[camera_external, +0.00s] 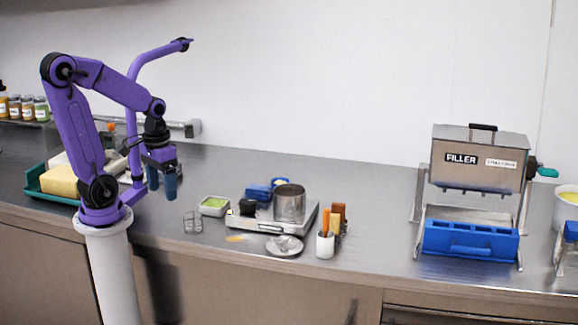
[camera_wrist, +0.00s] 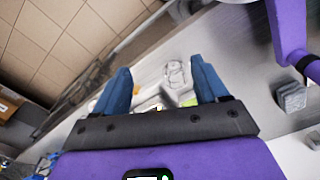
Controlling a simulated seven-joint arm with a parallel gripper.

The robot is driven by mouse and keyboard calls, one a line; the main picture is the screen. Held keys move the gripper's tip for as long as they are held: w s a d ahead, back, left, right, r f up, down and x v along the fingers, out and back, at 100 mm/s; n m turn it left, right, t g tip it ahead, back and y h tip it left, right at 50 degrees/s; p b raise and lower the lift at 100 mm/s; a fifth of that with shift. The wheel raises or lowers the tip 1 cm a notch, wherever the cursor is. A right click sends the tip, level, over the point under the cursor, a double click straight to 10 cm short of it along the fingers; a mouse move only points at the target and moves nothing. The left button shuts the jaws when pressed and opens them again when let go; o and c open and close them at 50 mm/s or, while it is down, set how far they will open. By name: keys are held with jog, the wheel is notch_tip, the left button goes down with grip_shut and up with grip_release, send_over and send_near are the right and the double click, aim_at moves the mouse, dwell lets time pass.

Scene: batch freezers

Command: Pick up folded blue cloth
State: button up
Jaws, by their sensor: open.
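A small blue item (camera_external: 258,193), which looks like the folded blue cloth, lies on the steel counter behind the scale and left of the metal pot. It is too small to make out folds, and the pot and scale partly hide the area around it. My gripper (camera_external: 162,184) hangs fingers down above the counter, well to the left of the blue item and apart from it. In the wrist view my gripper (camera_wrist: 160,80) has its two blue fingers spread wide, with nothing held between them. I cannot make out the cloth for certain in the wrist view.
A metal pot (camera_external: 289,203) stands on a scale (camera_external: 262,222). Around it are a green-filled tub (camera_external: 214,206), a wire stand (camera_external: 193,222), a small dish (camera_external: 284,246) and a white cup (camera_external: 325,245). The filler machine (camera_external: 478,160) stands right.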

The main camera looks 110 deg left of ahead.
dwell(0.3)
jog(key=o, duration=0.5)
jog(key=w+a+r+n, duration=0.25)
jog(key=w+a, duration=0.25)
jog(key=a, duration=0.4)
jog(key=w+a+r+n, duration=0.1)
jog(key=w+a+r, duration=0.3)
jog(key=a, duration=0.5)
jog(key=w+a+r+n, duration=0.1)
jog(key=w+a+n, duration=0.1)
jog(key=w+a, duration=0.55)
send_over(260, 187)
jog(key=f, duration=1.2)
jog(key=shift+s+a, duration=0.25)
jog(key=shift+s, duration=0.1)
jog(key=shift+w+d+f, duration=0.1)
jog(key=shift+w+f, duration=0.05)
jog(key=shift+f, duration=1.2)
jog(key=shift+w+f, duration=0.15)
jog(key=shift+f, duration=1.2)
